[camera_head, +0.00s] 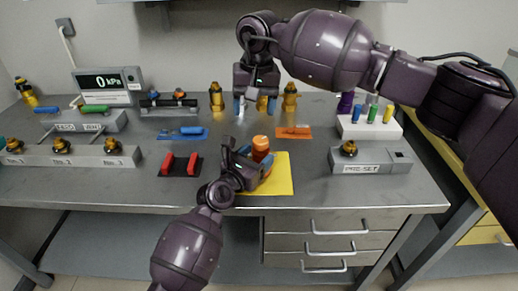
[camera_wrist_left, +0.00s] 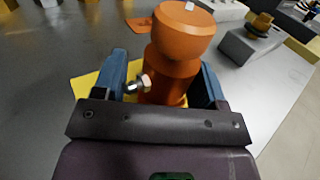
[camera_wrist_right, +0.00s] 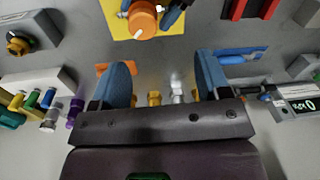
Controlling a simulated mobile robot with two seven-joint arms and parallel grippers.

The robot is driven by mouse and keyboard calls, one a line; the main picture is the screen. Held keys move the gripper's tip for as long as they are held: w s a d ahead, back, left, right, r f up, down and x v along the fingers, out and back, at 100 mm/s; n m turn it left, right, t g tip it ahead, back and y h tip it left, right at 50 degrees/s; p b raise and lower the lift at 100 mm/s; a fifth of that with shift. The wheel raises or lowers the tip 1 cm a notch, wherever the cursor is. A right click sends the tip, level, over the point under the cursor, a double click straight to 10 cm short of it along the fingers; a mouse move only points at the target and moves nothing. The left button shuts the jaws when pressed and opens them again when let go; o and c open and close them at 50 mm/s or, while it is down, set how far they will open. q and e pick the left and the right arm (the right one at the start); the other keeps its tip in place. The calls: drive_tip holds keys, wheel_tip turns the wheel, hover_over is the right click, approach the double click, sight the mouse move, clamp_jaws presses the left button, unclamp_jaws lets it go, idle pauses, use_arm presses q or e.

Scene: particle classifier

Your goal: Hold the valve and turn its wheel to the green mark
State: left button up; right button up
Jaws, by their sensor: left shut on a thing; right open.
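The valve is an orange body (camera_wrist_left: 165,90) with a round orange wheel (camera_wrist_left: 183,38) on top and a silver side fitting (camera_wrist_left: 138,84). It stands upright over the yellow mat (camera_head: 283,182) near the table's front edge. In the head view, the wheel (camera_head: 261,143) shows above my left gripper (camera_head: 257,167), which is shut around the body below the wheel. A white mark shows on the wheel in the right wrist view (camera_wrist_right: 143,20). I cannot make out a green mark. My right gripper (camera_head: 256,106) is open and empty, behind the valve and apart from it.
Orange (camera_head: 293,133) and blue (camera_head: 182,133) mats lie behind, and a black pad (camera_head: 178,168) with red blocks lies left. A grey PRE-SET box (camera_head: 370,161) and a white rack (camera_head: 369,128) stand right. Yellow fittings (camera_head: 290,98) stand near the right gripper.

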drive_tip(key=s+a+m+y, duration=0.1)
drive_tip(key=s+a+y, duration=0.2)
drive_tip(key=a+y, duration=0.35)
drive_tip(key=m+t+y, duration=0.7)
drive_tip(key=m+y, duration=0.2)
drive_tip(key=m, duration=1.4)
approach(262, 140)
drive_tip(key=x, duration=1)
drive_tip(key=shift+w+f, duration=0.1)
drive_tip(key=shift+f, duration=0.2)
